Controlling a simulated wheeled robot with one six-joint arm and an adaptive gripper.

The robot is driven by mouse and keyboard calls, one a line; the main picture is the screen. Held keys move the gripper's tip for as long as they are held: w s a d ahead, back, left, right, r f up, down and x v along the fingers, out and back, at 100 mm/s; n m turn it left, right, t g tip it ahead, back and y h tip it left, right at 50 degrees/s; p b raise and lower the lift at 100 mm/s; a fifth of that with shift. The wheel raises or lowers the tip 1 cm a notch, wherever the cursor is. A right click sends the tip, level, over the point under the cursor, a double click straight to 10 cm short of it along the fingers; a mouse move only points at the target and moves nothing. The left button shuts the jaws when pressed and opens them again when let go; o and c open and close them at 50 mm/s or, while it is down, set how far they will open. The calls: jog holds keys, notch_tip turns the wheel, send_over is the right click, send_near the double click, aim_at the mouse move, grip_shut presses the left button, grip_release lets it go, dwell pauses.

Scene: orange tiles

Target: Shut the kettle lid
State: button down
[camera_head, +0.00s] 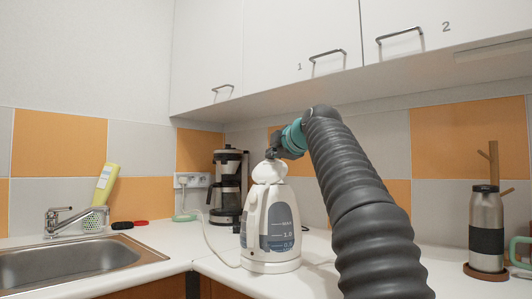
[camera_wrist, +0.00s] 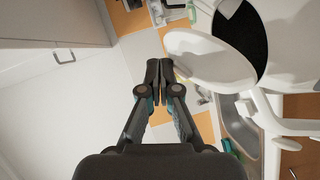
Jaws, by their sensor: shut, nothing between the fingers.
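The white kettle (camera_head: 270,225) stands upright on the counter, with grey level windows on its side. Its lid (camera_head: 268,171) is raised above the rim. In the wrist view the lid (camera_wrist: 208,60) is a pale oval disc standing off the kettle body (camera_wrist: 292,55), with the dark opening (camera_wrist: 243,35) showing beside it. My gripper (camera_head: 272,154) is just above the lid in the head view. In the wrist view my gripper (camera_wrist: 160,68) has its fingertips together and empty, beside the lid's left edge. I cannot tell whether they touch it.
A black coffee maker (camera_head: 228,185) stands behind the kettle to the left. The sink (camera_head: 80,262) is at the left. A steel flask (camera_head: 486,228) and a wooden mug stand (camera_head: 493,165) are at the right. Wall cabinets (camera_head: 300,50) hang above my arm.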

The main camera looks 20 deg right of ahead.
jog(key=shift+w+d+f, duration=0.4)
jog(key=shift+w+f, duration=0.05)
jog(key=shift+w, duration=0.15)
jog(key=shift+w+d+f, duration=0.35)
jog(key=shift+w+f, duration=0.05)
jog(key=shift+w, duration=0.15)
jog(key=shift+w+d+f+p, duration=0.2)
jog(key=shift+w+f+p, duration=0.1)
jog(key=shift+f+p, duration=0.15)
jog(key=shift+w+d+f+g+p, duration=0.15)
jog(key=shift+w+f+g+p, duration=0.05)
jog(key=shift+f+g+p, duration=0.1)
jog(key=shift+w+f+m, duration=0.1)
jog(key=shift+f+m, duration=0.05)
jog(key=shift+m, duration=0.25)
dwell(0.5)
dwell(0.4)
send_near(282, 163)
jog(key=shift+w, duration=0.65)
jog(key=shift+d, duration=0.15)
